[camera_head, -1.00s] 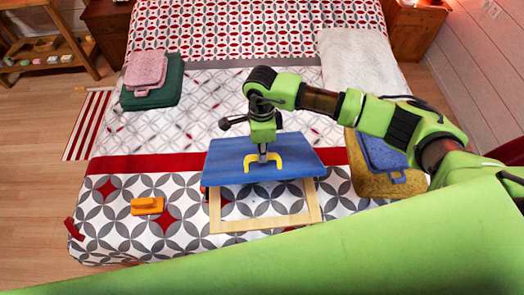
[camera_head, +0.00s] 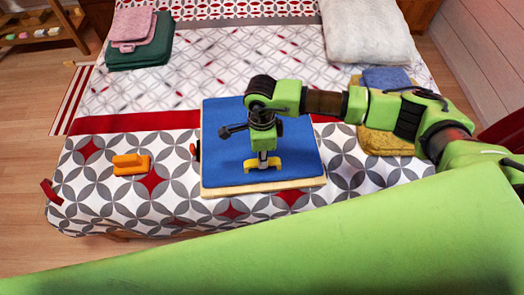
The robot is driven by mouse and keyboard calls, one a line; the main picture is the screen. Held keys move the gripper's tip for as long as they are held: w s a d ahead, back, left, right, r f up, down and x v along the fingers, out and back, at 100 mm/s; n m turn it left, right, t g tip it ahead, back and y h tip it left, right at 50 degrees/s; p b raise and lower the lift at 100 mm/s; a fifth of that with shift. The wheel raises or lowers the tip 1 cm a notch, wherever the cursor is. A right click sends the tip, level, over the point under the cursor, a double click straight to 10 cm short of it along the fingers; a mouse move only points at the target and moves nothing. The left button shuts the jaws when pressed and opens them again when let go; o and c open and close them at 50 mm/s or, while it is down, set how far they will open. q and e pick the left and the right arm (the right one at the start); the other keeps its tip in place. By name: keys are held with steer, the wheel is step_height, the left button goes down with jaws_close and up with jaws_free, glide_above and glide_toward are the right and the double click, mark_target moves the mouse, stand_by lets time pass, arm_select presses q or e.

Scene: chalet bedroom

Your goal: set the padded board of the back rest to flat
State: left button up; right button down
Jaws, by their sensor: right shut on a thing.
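The back rest lies on the bed. Its blue padded board (camera_head: 225,165) now lies down over the wooden frame (camera_head: 225,190), whose front edge shows just below it. The board looks flat or very nearly so. A yellow handle (camera_head: 250,164) stands at the board's front part. My right gripper (camera_head: 263,160) points down and is shut on the yellow handle; its fingertips are partly hidden by the handle. My left gripper does not show.
An orange brush-like block (camera_head: 131,165) lies on the bed left of the board. Folded pink and green cloths (camera_head: 140,50) and a white pillow (camera_head: 370,35) lie farther back. Yellow and blue folded cloths (camera_head: 385,140) lie right of the board, under my right arm.

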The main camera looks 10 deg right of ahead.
steer(key=shift+s+a+f, duration=0.1)
steer(key=shift+s+f, duration=0.55)
steer(key=shift+f, duration=0.05)
steer(key=c, duration=2.1)
jaws_free()
steer(key=shift+w, duration=0.35)
steer(key=r, duration=0.8)
steer(key=w+r, duration=0.1)
steer(key=r, duration=0.3)
